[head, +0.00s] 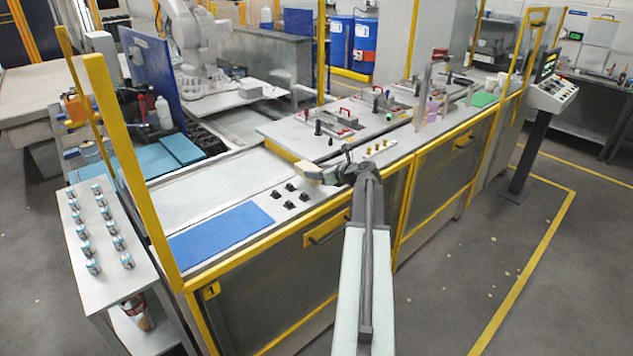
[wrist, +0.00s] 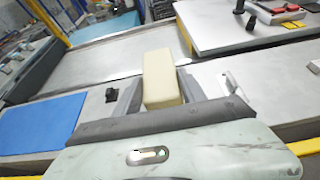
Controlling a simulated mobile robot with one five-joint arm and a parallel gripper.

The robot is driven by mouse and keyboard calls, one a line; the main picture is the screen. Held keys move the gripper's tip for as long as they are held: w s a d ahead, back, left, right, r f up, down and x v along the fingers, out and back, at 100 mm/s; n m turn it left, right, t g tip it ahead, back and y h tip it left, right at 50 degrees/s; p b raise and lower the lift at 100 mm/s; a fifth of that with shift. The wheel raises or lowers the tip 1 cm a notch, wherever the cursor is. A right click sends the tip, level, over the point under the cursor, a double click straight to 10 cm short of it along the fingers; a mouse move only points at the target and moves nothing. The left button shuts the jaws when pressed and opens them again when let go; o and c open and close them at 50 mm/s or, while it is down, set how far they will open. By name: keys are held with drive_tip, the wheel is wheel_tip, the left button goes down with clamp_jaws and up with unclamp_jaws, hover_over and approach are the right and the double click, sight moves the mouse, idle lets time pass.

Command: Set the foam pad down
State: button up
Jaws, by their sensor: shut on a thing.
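The foam pad (wrist: 160,80) is a pale cream block. In the wrist view it sits between the jaws of my gripper (wrist: 158,92), which is shut on it. In the head view the foam pad (head: 306,168) shows small at the end of my arm, above the grey bench top near its front edge. My gripper (head: 325,176) is partly hidden there by my own wrist. I cannot tell whether the pad touches the surface below.
A blue mat (head: 220,232) lies flat on the bench, left of my gripper. Several small black knobs (head: 290,187) stand between them. A raised plate (head: 330,132) with clamps is behind. A yellow post (head: 130,165) rises at left. The grey bench strip (head: 215,190) is clear.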

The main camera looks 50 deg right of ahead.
wheel_tip(320, 180, down, 4)
drive_tip(key=b, duration=0.3)
drive_tip(key=shift+r, duration=0.25)
drive_tip(key=shift+f, duration=0.15)
drive_tip(key=o, duration=1.3)
drive_tip(key=shift+o, duration=0.2)
